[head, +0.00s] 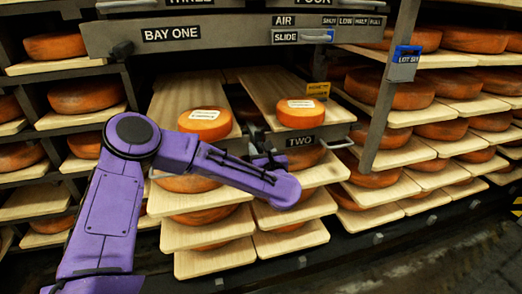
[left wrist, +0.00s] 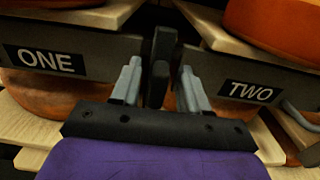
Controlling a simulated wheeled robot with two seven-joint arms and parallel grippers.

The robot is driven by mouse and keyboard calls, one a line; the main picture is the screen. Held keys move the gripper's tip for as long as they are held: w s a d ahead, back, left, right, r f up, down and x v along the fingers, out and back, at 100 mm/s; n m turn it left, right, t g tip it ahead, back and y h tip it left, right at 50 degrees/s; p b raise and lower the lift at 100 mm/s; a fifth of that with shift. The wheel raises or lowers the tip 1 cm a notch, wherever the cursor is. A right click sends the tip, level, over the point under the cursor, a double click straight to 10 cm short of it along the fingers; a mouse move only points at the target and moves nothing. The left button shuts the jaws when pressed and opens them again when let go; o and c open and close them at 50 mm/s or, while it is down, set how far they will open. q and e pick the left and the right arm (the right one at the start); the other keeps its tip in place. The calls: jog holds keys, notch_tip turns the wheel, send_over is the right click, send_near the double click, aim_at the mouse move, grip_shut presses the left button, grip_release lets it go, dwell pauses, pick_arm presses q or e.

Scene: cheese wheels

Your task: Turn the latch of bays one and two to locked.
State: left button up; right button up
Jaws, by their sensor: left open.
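My left gripper (head: 264,162) is in front of the rack between bays one and two, partly hidden by my purple wrist. In the left wrist view the open gripper (left wrist: 161,70) has its grey fingers on either side of a dark upright bar (left wrist: 162,42), which appears to be a latch. A gap shows beside the bar; I cannot tell about contact. The plate marked ONE (left wrist: 92,68) is left of the fingers. The plate marked TWO (left wrist: 282,76) is right of them; it also shows in the head view (head: 323,137). My right gripper is out of view.
A grey beam (head: 225,40) marked BAY ONE and AIR SLIDE crosses above, with a dark knob (head: 122,49) at its left. Labelled cheese wheels (head: 205,124) (head: 301,114) sit on boards. A post with a blue tag (head: 405,62) stands at right. Floor is free lower right.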

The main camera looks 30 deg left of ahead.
pick_arm(q)
grip_shut()
jog(key=shift+d+m, duration=0.1)
jog(key=shift+m, duration=0.2)
jog(key=m+p, duration=0.1)
jog(key=m, duration=0.2)
jog(key=shift+w+d+m+p, duration=0.15)
jog(key=shift+m+p, duration=0.25)
jog(key=m+p, duration=0.2)
jog(key=m, duration=0.2)
jog(key=shift+w+d+f, duration=0.1)
jog(key=shift+w, duration=0.05)
jog(key=m+p, duration=0.1)
jog(key=m, duration=0.1)
jog(key=m+p, duration=0.1)
jog(key=m, duration=0.2)
jog(key=shift+w+d+f+m+p, duration=0.15)
jog(key=shift+f+m+p, duration=0.1)
jog(key=shift+m+p, duration=0.15)
jog(key=shift+f+m+p, duration=0.15)
jog(key=shift+m+p, duration=0.25)
jog(key=shift+m, duration=0.55)
jog(key=shift+f+m+p, duration=0.15)
jog(key=shift+m+p, duration=0.25)
jog(key=shift+m, duration=0.55)
jog(key=shift+f, duration=0.1)
